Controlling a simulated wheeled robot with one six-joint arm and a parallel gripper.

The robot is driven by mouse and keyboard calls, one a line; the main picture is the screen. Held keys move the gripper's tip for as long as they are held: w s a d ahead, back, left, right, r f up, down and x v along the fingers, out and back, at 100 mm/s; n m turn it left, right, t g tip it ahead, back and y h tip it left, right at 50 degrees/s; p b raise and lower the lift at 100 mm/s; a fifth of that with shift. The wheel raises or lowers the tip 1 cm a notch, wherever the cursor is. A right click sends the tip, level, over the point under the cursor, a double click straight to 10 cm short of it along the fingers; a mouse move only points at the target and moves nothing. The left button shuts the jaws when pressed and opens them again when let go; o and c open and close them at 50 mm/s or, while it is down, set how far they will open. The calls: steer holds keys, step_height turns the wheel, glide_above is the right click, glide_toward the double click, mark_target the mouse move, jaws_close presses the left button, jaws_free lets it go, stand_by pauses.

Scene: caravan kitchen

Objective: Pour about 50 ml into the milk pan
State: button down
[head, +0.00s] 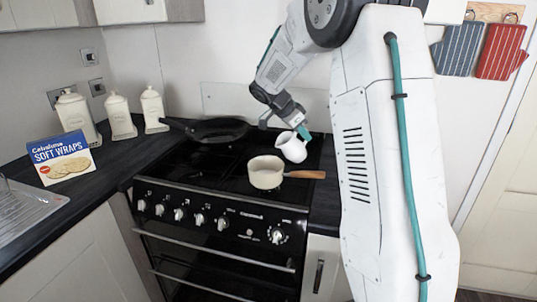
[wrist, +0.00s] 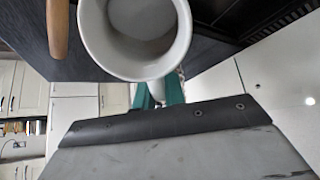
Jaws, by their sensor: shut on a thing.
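A small cream milk pan (head: 265,173) with a wooden handle (head: 305,174) sits on the front right of the black hob. My gripper (head: 303,132) is shut on a white jug (head: 291,148) and holds it above the hob, just behind and right of the pan. The jug leans toward the left, over the pan's side. In the wrist view the jug's round mouth (wrist: 181,38) is seen from above with greyish-white contents (wrist: 142,16) inside. The pan's wooden handle (wrist: 57,28) shows at the upper left there. No stream is visible. The pan's inside is hard to make out.
A black frying pan (head: 213,129) sits at the back left of the hob (head: 205,172). Several cream canisters (head: 118,117) and a soft wraps box (head: 61,158) stand on the left counter. Oven mitts (head: 499,51) hang on the right wall.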

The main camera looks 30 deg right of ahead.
steer(key=shift+s+d+f+y, duration=0.1)
steer(key=shift+d+f+y, duration=0.15)
steer(key=shift+d+y, duration=0.05)
steer(key=shift+f, duration=0.1)
stand_by(1.6)
